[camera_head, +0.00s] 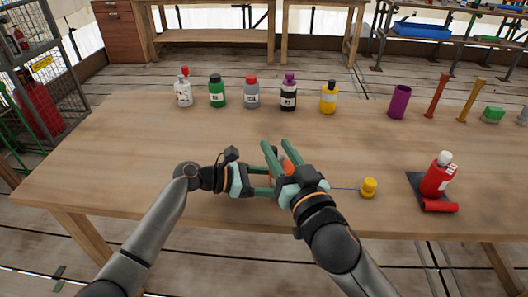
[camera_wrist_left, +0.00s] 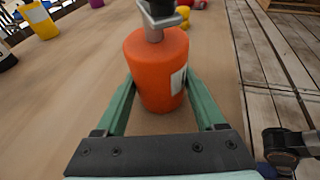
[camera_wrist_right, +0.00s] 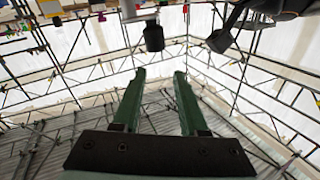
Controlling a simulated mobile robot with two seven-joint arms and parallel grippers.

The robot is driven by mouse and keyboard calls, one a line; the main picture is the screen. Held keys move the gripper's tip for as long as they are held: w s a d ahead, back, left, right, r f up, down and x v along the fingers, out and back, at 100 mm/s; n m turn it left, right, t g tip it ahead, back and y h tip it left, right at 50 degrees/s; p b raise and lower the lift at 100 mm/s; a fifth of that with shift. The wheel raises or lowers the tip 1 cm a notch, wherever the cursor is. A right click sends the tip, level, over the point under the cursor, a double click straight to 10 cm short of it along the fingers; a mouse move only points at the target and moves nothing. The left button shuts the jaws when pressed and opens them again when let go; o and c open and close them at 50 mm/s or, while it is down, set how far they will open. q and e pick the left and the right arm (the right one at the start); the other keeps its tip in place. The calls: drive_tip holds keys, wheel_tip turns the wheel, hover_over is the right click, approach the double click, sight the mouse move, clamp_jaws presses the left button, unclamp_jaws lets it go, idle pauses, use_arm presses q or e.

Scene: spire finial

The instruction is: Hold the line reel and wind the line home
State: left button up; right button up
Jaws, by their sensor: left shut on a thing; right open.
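An orange cylindrical line reel (camera_wrist_left: 157,70) with a pale label is between the green fingers of my left gripper (camera_wrist_left: 160,100), shut on its sides. A grey metal crank with a dark knob (camera_wrist_left: 160,12) is on its top. In the head view the left gripper (camera_head: 262,182) is low over the table's front, and only bits of orange reel (camera_head: 284,159) show behind the right hand. My right gripper (camera_head: 272,150) is open with nothing between its fingers, close beside the reel. A thin blue line (camera_head: 345,188) runs right to a small yellow piece (camera_head: 369,187).
Several bottles stand in a row at the back of the wooden table (camera_head: 130,150). A red bottle (camera_head: 438,176) and a red cylinder (camera_head: 440,206) are on a dark mat at right. A purple cup (camera_head: 399,102) is behind. The table's left part is clear.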

wheel_tip(320, 180, up, 8)
drive_tip(key=s+a+m+g+y, duration=0.1)
drive_tip(key=s+m+g+y, duration=0.1)
drive_tip(key=m+g+y, duration=0.3)
drive_tip(key=w+d+f+m+g+y, duration=0.45)
drive_tip(key=d+f+m+g, duration=0.55)
drive_tip(key=m, duration=0.7)
drive_tip(key=w+a+f+t, duration=0.1)
drive_tip(key=a, duration=1.2)
drive_tip(key=shift+w+a+f, duration=0.15)
drive_tip(key=shift+w+a, duration=0.05)
drive_tip(key=shift+w, duration=0.2)
drive_tip(key=shift+y, duration=0.25)
drive_tip(key=shift+c, duration=0.2)
clamp_jaws()
